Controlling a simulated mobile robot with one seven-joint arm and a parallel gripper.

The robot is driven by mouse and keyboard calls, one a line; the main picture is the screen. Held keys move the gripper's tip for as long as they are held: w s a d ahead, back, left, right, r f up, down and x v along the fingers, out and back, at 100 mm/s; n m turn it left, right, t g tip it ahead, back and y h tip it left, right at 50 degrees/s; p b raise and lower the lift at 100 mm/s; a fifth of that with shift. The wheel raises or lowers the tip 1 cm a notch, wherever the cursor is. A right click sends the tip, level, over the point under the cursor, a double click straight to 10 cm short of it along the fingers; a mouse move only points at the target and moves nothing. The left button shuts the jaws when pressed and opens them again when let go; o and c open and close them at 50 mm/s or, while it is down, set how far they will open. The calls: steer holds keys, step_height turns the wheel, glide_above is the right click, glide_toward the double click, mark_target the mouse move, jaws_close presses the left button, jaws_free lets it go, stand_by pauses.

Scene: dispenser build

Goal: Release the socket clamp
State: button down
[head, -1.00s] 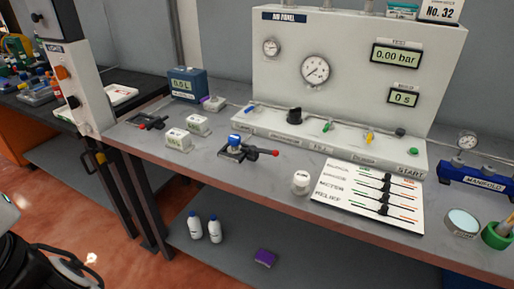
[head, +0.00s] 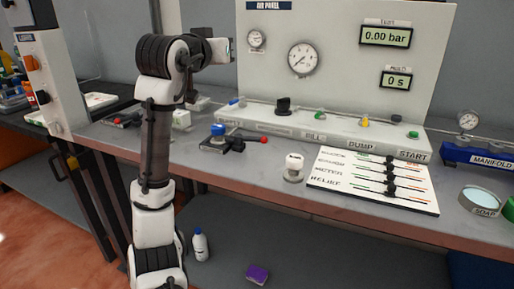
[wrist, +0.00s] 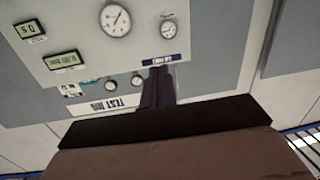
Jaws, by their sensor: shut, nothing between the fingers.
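A toggle clamp with a dark base, a blue part and a red-tipped handle (head: 264,139) sits on the bench in front of the air panel, its handle pointing right. A second dark clamp with a red tip (head: 127,121) lies farther left, partly behind my arm. I cannot tell from the pictures which is the socket clamp. My gripper (head: 228,50) is raised above the bench at the panel's left edge, well above and apart from both clamps. In the wrist view its fingers (wrist: 157,88) are together and empty, in front of the upside-down panel; no clamp shows there.
The air panel (head: 345,85) stands at the back with gauges, displays and a row of knobs. A white jar (head: 293,168) and a slider board (head: 372,180) lie to the right of the clamp. A soap dish and blue manifold (head: 480,157) are at far right.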

steer(key=d+f+m+g+b, duration=0.1)
steer(key=d+f+g+b, duration=0.1)
steer(key=d+f+g, duration=0.35)
steer(key=g+y+b, duration=0.2)
glide_above(246, 139)
steer(key=s+d, duration=0.2)
steer(key=s, duration=0.1)
step_height(246, 139, down, 7)
steer(key=shift+f+m+g, duration=0.2)
steer(key=shift+m+g, duration=0.05)
steer(key=shift+m, duration=0.05)
steer(key=x, duration=0.9)
steer(key=shift+w+a+f, duration=0.1)
steer(key=shift+w+f, duration=0.15)
steer(key=shift+s+a+f+b, duration=0.2)
steer(key=shift+s+a+f, duration=0.1)
steer(key=shift+s, duration=0.3)
steer(key=shift+s+a+f+b, duration=0.15)
steer(key=shift+s+a, duration=0.1)
steer(key=shift+s, duration=0.3)
steer(key=shift+s+a+f, duration=0.1)
steer(key=shift+s+a, duration=0.05)
steer(key=shift+s, duration=0.35)
steer(key=shift+p, duration=0.5)
steer(key=shift+p, duration=0.35)
